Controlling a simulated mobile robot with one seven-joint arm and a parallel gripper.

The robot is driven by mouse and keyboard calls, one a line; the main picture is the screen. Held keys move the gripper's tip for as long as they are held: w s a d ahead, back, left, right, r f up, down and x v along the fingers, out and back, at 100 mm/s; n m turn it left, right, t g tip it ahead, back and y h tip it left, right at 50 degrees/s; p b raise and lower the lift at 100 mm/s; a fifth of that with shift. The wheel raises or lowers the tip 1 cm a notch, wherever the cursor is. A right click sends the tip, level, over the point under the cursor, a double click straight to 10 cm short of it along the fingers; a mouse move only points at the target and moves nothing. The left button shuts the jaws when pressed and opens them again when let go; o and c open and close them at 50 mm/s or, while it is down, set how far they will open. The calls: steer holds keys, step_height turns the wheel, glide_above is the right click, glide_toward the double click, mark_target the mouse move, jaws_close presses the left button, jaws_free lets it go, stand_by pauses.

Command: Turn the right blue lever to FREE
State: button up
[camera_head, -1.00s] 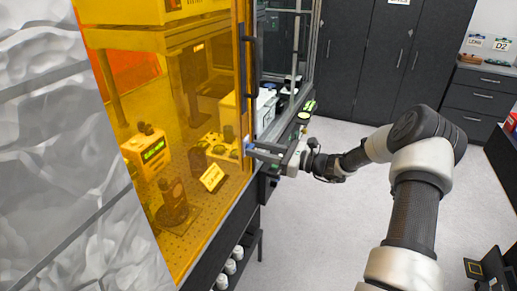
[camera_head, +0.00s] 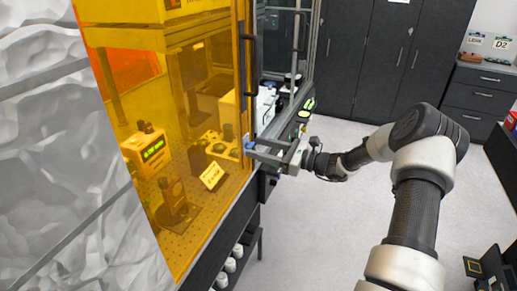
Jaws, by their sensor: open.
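A small blue lever (camera_head: 247,143) shows at the lower right edge of the amber enclosure panel (camera_head: 215,100). My gripper (camera_head: 262,149) reaches in from the right, with its fingers pointing left at the lever. The fingers are open and their tips are at or very close to the lever; I cannot tell whether they touch it. The lever's markings, including any FREE label, are too small to read. The gripper partly hides the area around the lever.
Behind the amber panel stand a yellow meter with a green display (camera_head: 152,149) and a small sign (camera_head: 212,176). A dark vertical handle (camera_head: 250,65) rises above the lever. Dark cabinets (camera_head: 375,60) stand at the back. The grey floor (camera_head: 310,225) is clear below my arm.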

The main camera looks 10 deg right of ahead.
steer(key=b+v, duration=0.2)
steer(key=v, duration=1.5)
steer(key=shift+a, duration=0.1)
